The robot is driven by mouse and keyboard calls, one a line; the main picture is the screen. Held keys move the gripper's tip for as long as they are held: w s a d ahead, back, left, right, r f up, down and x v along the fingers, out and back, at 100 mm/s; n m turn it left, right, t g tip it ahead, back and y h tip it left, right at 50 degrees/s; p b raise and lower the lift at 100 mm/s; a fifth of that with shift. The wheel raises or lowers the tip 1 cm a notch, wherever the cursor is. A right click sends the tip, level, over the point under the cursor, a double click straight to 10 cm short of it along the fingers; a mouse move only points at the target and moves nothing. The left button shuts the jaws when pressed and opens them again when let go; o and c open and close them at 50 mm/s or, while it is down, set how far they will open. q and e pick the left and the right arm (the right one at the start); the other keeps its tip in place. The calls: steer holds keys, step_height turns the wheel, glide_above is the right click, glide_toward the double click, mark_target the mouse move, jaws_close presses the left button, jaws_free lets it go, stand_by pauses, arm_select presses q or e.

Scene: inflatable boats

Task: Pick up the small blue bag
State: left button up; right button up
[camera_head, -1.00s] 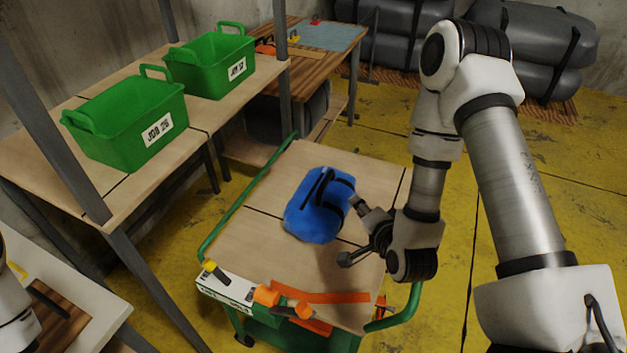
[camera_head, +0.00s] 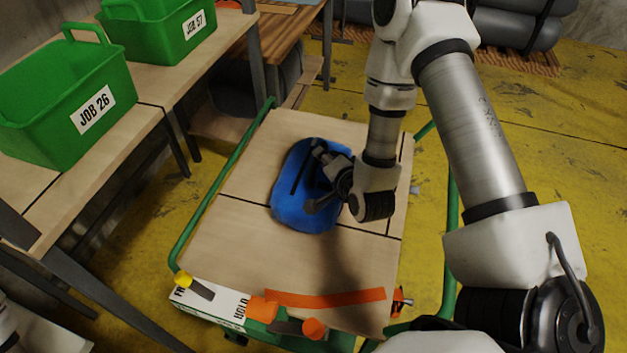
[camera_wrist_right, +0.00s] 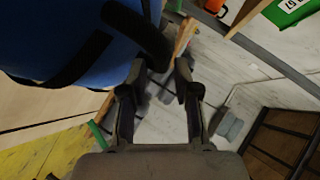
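The small blue bag (camera_head: 297,212) lies on the wooden top of the green-framed cart (camera_head: 225,245). It has black straps or a handle on top. My right gripper (camera_head: 318,178) is over the right side of the bag, its two fingers spread. In the right wrist view, the blue bag (camera_wrist_right: 50,35) fills the upper left. There the right gripper (camera_wrist_right: 161,75) has a clear gap between its fingers, and the black strap (camera_wrist_right: 138,33) reaches close to the left fingertip. I cannot tell whether they touch. My left gripper is not in view.
An orange strip (camera_head: 330,299) and orange-handled tools (camera_head: 285,322) lie at the cart's near end. Green bins (camera_head: 65,95) stand on the shelf at the left. Green rails (camera_head: 222,185) edge the cart. The cart top around the bag is mostly clear.

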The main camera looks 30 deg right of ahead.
steer(key=x, duration=0.2)
steer(key=shift+w+p, duration=0.3)
steer(key=shift+w, duration=0.15)
steer(key=shift+w+f, duration=0.3)
steer(key=shift+w, duration=0.05)
steer(key=shift+s, duration=0.1)
jaws_close()
steer(key=shift+r, duration=0.15)
steer(key=shift+d+r, duration=0.1)
